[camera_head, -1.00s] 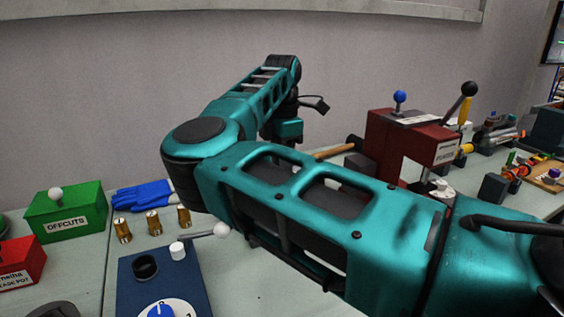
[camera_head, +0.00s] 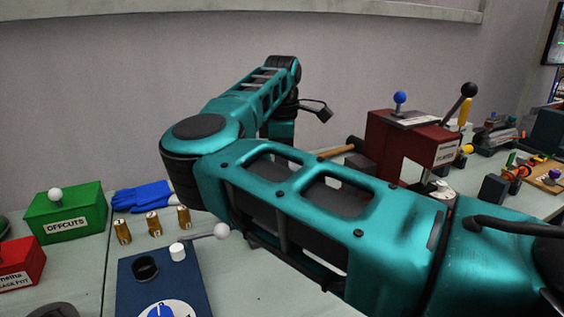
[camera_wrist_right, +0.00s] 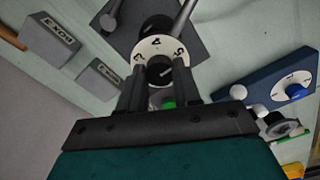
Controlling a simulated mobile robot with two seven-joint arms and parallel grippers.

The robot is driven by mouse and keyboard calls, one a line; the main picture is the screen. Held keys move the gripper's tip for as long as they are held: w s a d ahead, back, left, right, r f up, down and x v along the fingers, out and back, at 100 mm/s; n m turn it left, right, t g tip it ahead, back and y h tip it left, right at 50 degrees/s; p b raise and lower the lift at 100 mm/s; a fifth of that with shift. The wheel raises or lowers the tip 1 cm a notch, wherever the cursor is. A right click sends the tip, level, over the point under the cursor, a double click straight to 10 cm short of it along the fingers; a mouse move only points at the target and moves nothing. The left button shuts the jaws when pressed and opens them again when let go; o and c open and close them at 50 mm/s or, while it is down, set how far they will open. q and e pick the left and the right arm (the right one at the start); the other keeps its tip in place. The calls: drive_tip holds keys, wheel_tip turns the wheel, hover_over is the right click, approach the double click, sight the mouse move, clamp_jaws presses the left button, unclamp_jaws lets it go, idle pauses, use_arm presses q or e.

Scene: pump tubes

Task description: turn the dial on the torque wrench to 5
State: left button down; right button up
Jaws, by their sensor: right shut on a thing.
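In the right wrist view a white dial ring with printed digits, including a 4 and a 5 (camera_wrist_right: 148,48), surrounds a black centre knob (camera_wrist_right: 160,70). My right gripper (camera_wrist_right: 160,78) is shut on this knob, one dark finger on each side. The dial is next to a dark grey plate (camera_wrist_right: 194,48) and a grey rod (camera_wrist_right: 185,15). The fingers cover the dial's lower part, and I cannot read a clear pointer. In the head view my right arm hides the gripper and the dial. My left gripper is not in view.
A blue box (camera_head: 190,285) with a white dial and blue knob stands at the front left. A green OFFCUTS box (camera_head: 85,212), brass pieces (camera_head: 153,223) and blue gloves (camera_head: 145,196) are behind it. A dark red press (camera_head: 380,135) stands at right.

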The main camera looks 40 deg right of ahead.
drive_tip(key=o, duration=1.1)
drive_tip(key=shift+c, duration=0.2)
drive_tip(key=shift+r, duration=0.1)
wheel_tip(320, 180, up, 13)
drive_tip(key=p, duration=0.1)
drive_tip(key=shift+f, duration=0.2)
